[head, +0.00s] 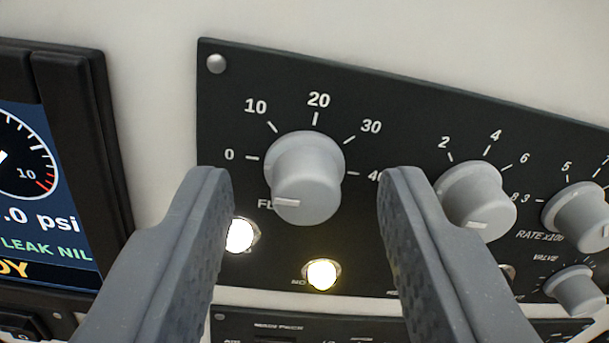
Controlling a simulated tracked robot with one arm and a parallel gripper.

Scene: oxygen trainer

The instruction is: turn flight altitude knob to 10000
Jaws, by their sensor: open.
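The flight altitude knob (306,178) is a grey round knob on a dark panel (385,90). White marks 0, 10, 20, 30 and 40 run around its upper side. A pale pointer line shows low on the left part of its face. The label below it begins with "FL" and is partly covered by the knob. My gripper (307,185) is open. Its two grey fingers stand left and right of the knob, apart from it in the picture. The right finger partly covers the 40 mark. How far the fingertips are from the panel I cannot tell.
Two lit white lamps (241,235) sit below the knob. A rate knob (475,200) is close to the right finger, with another large knob (578,217) and a small valve knob (575,290) further right. A display (40,180) stands at left. Plain pale wall (400,30) is above.

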